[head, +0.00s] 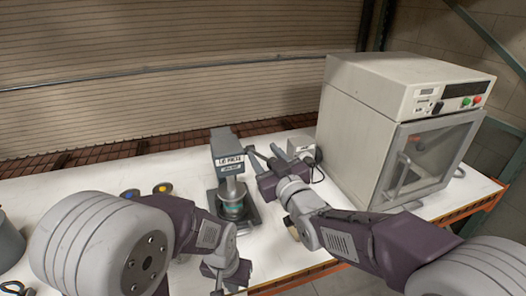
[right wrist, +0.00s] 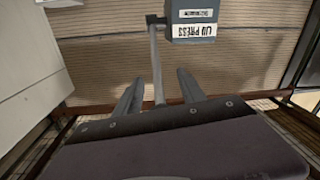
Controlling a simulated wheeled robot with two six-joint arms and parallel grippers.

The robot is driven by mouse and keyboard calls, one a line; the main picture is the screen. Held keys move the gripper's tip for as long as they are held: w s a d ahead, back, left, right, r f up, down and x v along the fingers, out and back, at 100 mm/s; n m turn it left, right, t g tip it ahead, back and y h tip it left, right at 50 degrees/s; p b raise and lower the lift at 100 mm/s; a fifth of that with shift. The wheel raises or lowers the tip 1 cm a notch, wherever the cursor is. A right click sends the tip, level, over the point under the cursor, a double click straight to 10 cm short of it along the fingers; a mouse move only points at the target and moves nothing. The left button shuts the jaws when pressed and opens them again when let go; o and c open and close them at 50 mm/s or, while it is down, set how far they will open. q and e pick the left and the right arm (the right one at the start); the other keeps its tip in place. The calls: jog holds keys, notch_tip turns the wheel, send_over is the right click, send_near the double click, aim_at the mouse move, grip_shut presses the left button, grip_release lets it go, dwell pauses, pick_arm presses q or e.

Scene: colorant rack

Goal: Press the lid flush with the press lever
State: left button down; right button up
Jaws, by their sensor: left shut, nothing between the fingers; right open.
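The grey lid press (head: 226,146) stands on the white table, its label facing me. A teal can (head: 232,207) stands on its base under the press head. Whether the lid is flush cannot be told at this size. The press lever (right wrist: 157,70) is a thin grey bar at the side of the press head. In the right wrist view it runs down between the two fingers of my right gripper (right wrist: 158,95), which is open around it without gripping it. My right gripper also shows beside the press in the head view (head: 262,158). My left gripper (head: 230,284) is shut and empty, near the table's front edge.
A large beige oven-like cabinet (head: 360,130) stands to the right of the press. A small grey box (head: 300,146) with a cable sits behind my right gripper. Blue and yellow round items (head: 162,188) lie left of the press. A grey container (head: 8,245) is at the left edge.

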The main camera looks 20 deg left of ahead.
jog(key=shift+w+f, duration=0.1)
grip_shut()
dwell(1.2)
